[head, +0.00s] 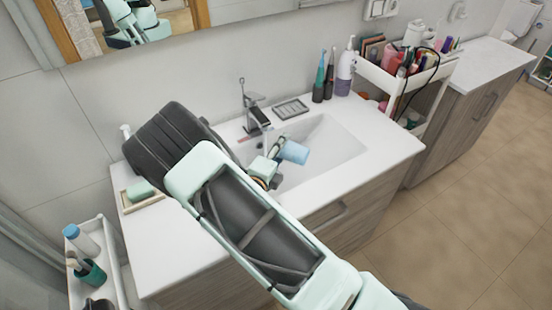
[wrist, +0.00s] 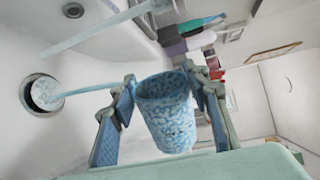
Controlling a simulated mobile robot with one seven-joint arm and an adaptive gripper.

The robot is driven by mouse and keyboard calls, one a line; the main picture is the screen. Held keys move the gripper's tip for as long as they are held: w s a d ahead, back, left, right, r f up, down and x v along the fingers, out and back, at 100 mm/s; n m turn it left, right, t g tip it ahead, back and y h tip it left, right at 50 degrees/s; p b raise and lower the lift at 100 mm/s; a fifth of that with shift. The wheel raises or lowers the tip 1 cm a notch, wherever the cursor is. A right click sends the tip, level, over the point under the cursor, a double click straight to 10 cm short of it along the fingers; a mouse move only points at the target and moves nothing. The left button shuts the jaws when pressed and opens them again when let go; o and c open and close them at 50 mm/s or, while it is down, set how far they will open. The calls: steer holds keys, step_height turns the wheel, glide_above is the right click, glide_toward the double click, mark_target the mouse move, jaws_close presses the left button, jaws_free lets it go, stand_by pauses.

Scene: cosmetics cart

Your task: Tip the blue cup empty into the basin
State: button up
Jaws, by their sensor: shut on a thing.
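My gripper (head: 276,152) is over the basin (head: 338,146), shut on the blue cup (head: 294,152). The cup is tilted, not upright, and is apart from the basin floor. In the wrist view the speckled blue cup (wrist: 168,122) sits between the two fingers of my gripper (wrist: 163,92), with its rim towards the top of the picture. Its contents cannot be made out. The basin's round drain (wrist: 42,95) shows at the left, with a pale blue streak running from it towards the gripper. A second pale streak lies above. My forearm hides the basin's near left part.
The tap (head: 254,112) stands behind the basin, close to my gripper. A cosmetics cart (head: 405,75) is at the right. The front right counter is clear.

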steer(key=shift+a+n, duration=0.1)
steer(key=shift+n, duration=0.2)
steer(key=shift+w+n+p, duration=0.1)
steer(key=shift+n+p, duration=0.2)
steer(key=shift+p, duration=0.1)
steer(key=shift+a+n+h+p, duration=0.2)
steer(key=shift+n+h+p, duration=0.1)
steer(key=shift+n, duration=0.1)
